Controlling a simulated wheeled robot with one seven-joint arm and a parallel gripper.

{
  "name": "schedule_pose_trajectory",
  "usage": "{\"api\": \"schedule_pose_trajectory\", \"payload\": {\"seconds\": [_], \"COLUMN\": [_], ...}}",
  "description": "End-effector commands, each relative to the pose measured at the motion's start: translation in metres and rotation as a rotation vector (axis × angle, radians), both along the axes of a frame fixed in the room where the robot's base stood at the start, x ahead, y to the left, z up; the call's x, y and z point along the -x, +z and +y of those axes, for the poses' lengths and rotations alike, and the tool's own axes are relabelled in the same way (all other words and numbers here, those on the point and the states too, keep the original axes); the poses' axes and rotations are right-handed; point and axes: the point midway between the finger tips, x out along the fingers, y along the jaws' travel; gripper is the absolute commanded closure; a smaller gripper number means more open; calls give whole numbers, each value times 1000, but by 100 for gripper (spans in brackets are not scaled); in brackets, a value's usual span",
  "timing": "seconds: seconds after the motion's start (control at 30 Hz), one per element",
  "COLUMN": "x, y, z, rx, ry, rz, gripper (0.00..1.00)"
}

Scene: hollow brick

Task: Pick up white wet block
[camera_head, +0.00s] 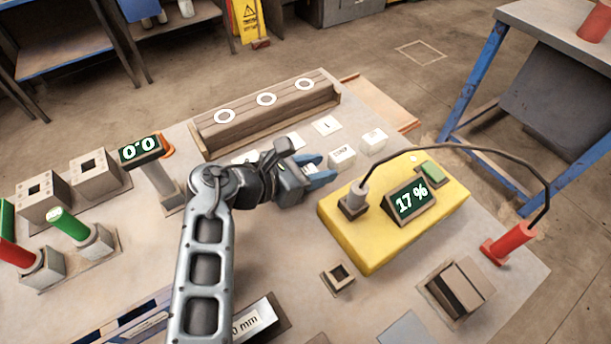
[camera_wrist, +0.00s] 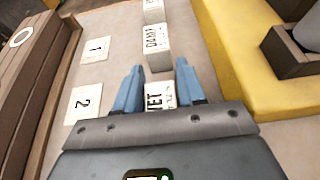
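The white wet block (camera_wrist: 160,95) lies on the table in the wrist view, its black lettering partly hidden by my gripper's body. My gripper (camera_wrist: 158,80) has its two blue fingers spread, one on each side of the block, with narrow gaps seeming to show. In the head view my gripper (camera_head: 317,170) is low over the table, left of the yellow box, and the wet block is mostly hidden there. A second white lettered block (camera_wrist: 155,45) stands just beyond the fingertips, and a third (camera_wrist: 153,11) is farther on.
The yellow box (camera_head: 372,247) with a 17 % display stands close on the right. A brown rack (camera_head: 235,137) with white rings is at the back. Numbered cards (camera_wrist: 95,50) lie flat to the left. A cable arches over the yellow box to a red handle (camera_head: 510,243).

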Motion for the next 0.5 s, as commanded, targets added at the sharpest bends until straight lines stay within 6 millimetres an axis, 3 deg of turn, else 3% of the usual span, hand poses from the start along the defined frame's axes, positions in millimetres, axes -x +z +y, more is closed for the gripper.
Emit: {"api": "schedule_pose_trajectory", "payload": {"seconds": [0.33,0.5], "x": [0,0], "y": [0,0], "z": [0,0], "rx": [0,0], "ry": [0,0], "rz": [0,0], "gripper": [94,94]}}
